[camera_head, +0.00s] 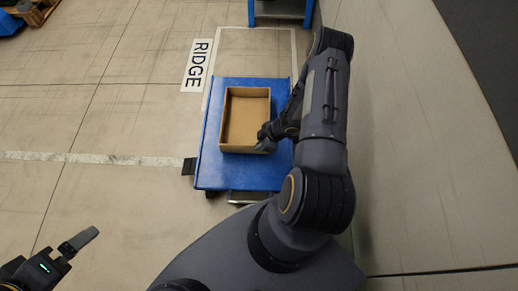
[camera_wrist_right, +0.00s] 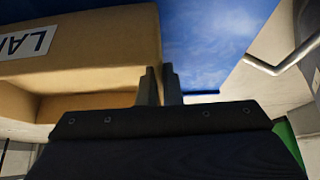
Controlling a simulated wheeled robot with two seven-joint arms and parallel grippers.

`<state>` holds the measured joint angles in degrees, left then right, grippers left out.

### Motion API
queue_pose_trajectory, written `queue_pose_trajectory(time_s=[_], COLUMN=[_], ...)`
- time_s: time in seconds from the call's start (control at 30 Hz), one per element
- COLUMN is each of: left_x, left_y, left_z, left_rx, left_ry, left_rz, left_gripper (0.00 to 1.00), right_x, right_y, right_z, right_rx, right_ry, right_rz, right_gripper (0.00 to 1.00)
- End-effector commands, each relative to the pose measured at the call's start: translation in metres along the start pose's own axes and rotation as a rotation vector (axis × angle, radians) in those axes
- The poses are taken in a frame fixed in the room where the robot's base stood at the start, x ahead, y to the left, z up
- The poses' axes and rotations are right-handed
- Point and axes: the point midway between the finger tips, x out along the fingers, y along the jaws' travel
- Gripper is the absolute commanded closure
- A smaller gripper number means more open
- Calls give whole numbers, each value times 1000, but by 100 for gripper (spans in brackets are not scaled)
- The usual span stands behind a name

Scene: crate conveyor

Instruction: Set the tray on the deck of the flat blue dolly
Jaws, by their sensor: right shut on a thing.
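The tray (camera_head: 224,122) is a shallow, open brown box that looks empty. In the head view it lies over the blue deck of the flat dolly (camera_head: 211,165), within its edges. I cannot tell whether it touches the deck. My right gripper (camera_head: 264,144) is shut on the tray's wall at its near right corner. In the right wrist view the fingers (camera_wrist_right: 160,88) are at the edge of the tray (camera_wrist_right: 110,35), which has a white label, with the blue deck (camera_wrist_right: 205,40) beyond. My left gripper (camera_head: 80,241) is low at the left, away from the tray; its jaw gap is unclear.
A white floor sign reading RIDGE (camera_head: 196,65) lies left of the dolly. A pale wall or panel runs along the right.

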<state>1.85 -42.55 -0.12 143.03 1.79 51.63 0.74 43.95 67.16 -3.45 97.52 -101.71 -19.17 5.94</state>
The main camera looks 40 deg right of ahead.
Motion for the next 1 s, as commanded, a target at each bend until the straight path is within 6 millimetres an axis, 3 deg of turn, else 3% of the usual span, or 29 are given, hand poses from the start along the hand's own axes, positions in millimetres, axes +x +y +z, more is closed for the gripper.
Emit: queue_pose_trajectory(time_s=[0.1,0.47,0.67,1.0], left_x=[8,10,9,5], left_y=[-4,-4,-4,-2], left_z=[4,5,5,3], left_rx=[0,0,0,0], left_ry=[0,0,0,0], left_rz=[0,0,0,0], left_gripper=[1,1,1,1], right_x=[19,22,22,17], right_y=[0,1,1,1], right_z=[10,11,11,9], right_rx=[-1,-3,-1,-1], right_ry=[3,2,1,2], right_rz=[0,1,1,1], right_gripper=[100,100,73,73])
